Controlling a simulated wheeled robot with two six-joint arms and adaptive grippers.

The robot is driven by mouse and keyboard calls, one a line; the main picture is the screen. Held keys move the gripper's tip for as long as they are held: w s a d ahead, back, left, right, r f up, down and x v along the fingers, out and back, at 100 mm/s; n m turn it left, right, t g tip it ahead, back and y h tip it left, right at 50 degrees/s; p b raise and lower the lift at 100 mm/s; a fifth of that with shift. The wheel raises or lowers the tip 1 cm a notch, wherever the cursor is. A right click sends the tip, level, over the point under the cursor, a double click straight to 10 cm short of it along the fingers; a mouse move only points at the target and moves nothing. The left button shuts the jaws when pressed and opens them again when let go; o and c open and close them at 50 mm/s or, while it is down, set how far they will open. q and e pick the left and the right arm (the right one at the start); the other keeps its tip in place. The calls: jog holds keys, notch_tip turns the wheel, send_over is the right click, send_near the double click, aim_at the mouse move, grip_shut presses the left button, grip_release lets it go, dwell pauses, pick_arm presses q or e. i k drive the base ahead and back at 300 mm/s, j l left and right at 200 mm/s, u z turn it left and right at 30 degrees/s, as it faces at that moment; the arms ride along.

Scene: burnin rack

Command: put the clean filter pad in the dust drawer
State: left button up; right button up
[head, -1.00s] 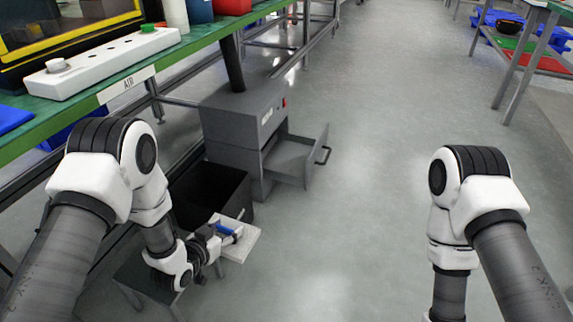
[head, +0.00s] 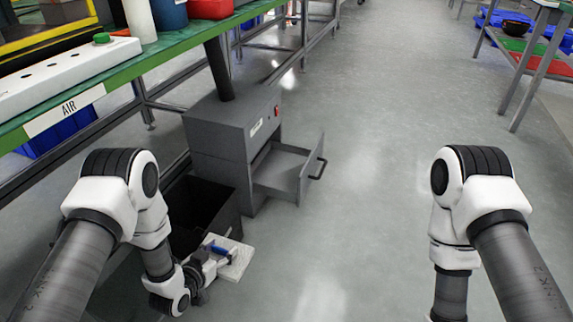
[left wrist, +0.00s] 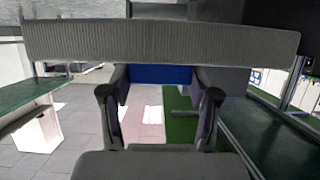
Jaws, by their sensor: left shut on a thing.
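The clean filter pad (head: 238,264) is a pale, flat square with a blue grip piece (head: 219,250). My left gripper (head: 213,257) is shut on it and holds it low, in front of the black bin. In the left wrist view the pad (left wrist: 160,42) is a wide, pleated grey band across the top, with the blue piece (left wrist: 160,74) between the fingers (left wrist: 160,98). The dust drawer (head: 283,178) is pulled out of the grey cabinet (head: 232,125), above and right of the pad, apart from it. Its visible inside looks empty. My right gripper is outside the picture.
An open black bin (head: 203,212) stands beside the cabinet, close to my left gripper. The green-edged workbench (head: 60,110) runs along the left, with a duct rising from the cabinet. The floor (head: 370,190) right of the drawer is clear.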

aim_at(285, 178)
jog(key=i+l, duration=0.3)
jog(key=i, duration=0.2)
jog(key=i+l, duration=0.25)
jog(key=i, duration=0.25)
jog(key=i+l, duration=0.3)
jog(key=i, duration=0.25)
